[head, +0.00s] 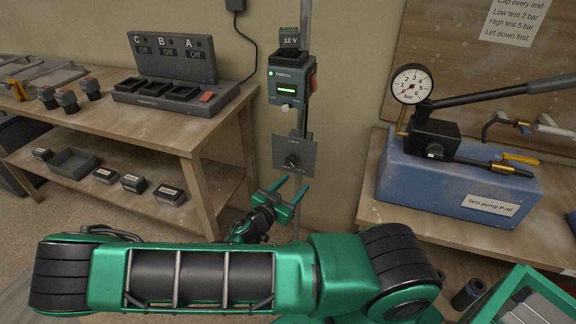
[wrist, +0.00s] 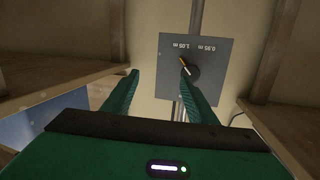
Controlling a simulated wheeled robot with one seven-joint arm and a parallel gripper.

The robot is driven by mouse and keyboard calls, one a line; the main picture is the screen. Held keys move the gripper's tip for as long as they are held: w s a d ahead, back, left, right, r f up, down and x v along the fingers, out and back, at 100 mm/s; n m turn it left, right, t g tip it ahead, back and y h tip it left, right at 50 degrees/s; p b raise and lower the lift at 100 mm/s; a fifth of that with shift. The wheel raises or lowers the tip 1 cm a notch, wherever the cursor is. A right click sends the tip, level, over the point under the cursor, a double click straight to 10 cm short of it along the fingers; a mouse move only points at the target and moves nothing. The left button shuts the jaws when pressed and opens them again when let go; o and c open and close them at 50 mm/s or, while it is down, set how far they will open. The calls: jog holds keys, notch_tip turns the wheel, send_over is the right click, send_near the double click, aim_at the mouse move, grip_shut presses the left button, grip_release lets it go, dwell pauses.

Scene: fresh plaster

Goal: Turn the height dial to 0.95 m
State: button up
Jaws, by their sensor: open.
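The height dial (wrist: 190,68) is a dark round knob with a pale pointer on a grey plate (wrist: 228,75). In the wrist view the plate's lettering appears upside down, with 0.95 m at the right and a label that seems to read 1.05 m at the left. The pointer leans up and left, toward the left label. In the head view the dial (head: 291,162) sits on the plate below the lift box. My green gripper (wrist: 159,76) is open and empty. In the head view my gripper (head: 294,184) is just below and in front of the plate.
The lift box (head: 288,85) is on the post above, with a lit display and a red switch. A bench with a charger (head: 170,85) stands left; a blue test pump (head: 455,180) is on the right table. Table edges flank the post.

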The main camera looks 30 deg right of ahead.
aim_at(290, 162)
jog(key=w+a+n+t, duration=0.1)
jog(key=w+a+t, duration=0.2)
jog(key=t, duration=0.1)
jog(key=shift+y, duration=0.4)
jog(key=x, duration=1)
jog(key=shift+w+d, duration=0.2)
jog(key=shift+w, duration=0.15)
jog(key=c, duration=1.1)
jog(key=shift+o, duration=0.2)
jog(key=shift+n, duration=0.4)
